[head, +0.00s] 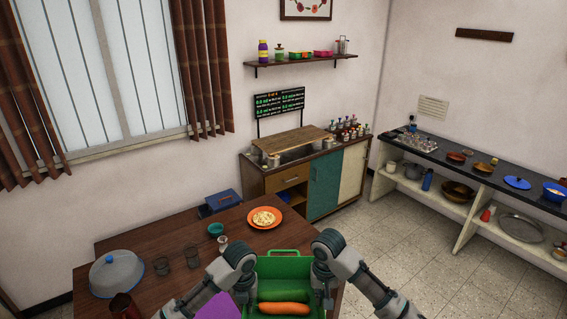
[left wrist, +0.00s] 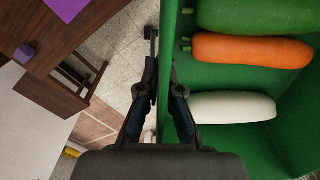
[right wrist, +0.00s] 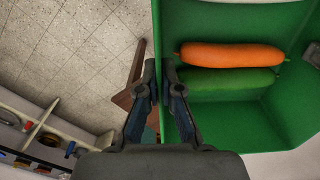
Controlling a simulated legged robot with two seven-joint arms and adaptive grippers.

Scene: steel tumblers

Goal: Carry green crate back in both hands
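The green crate (head: 284,265) is at the bottom centre of the head view, in front of me at the table's near right side. It holds an orange vegetable (head: 285,308), a green one (head: 285,295) and a white one (left wrist: 233,107). My left gripper (left wrist: 164,75) has its fingers on both sides of one crate wall and is shut on it. My right gripper (right wrist: 161,80) is shut on the opposite wall in the same way. In the wrist views, floor shows beside the crate. The crate's near end is cut off in the head view.
The brown table (head: 170,232) bears an orange plate (head: 265,218), a teal bowl (head: 216,230), glasses (head: 192,255), a domed lid (head: 117,273) and a purple item (head: 218,306). A cabinet (head: 322,185) stands behind; a black counter (head: 470,165) runs right. Floor between is clear.

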